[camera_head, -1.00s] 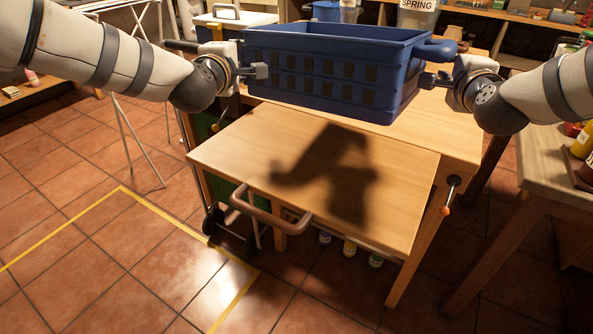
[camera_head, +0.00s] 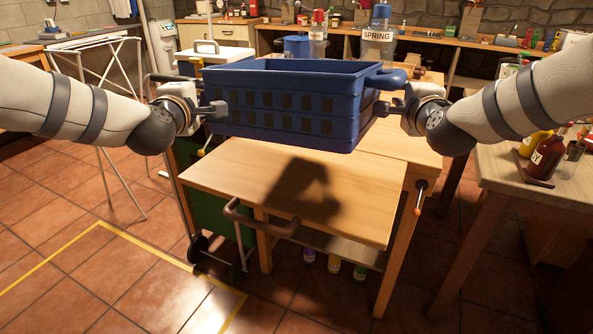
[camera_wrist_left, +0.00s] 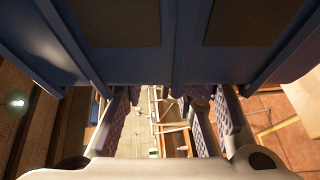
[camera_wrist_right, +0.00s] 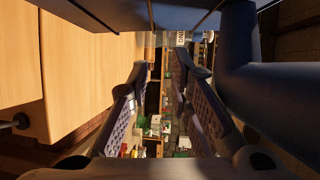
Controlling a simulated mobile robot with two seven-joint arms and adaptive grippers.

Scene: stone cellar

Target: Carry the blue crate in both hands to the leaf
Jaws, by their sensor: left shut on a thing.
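The blue crate (camera_head: 285,105), with slotted sides, hangs roughly level in the air between my arms. The leaf (camera_head: 225,180), a pale wooden flap at the table's front, lies below it, with the crate's shadow on it. My left gripper (camera_head: 217,108) is shut on the crate's left end; the crate covers the top of the left wrist view (camera_wrist_left: 165,45). My right gripper (camera_head: 384,108) is at the right end, just below the crate's blue handle (camera_head: 388,78). In the right wrist view a gap shows between its fingers; the grip itself is unclear.
A side table (camera_head: 495,170) with bottles stands at the right. A white folding rack (camera_head: 100,110) stands at the left. Yellow tape (camera_head: 140,258) marks open tiled floor at front left.

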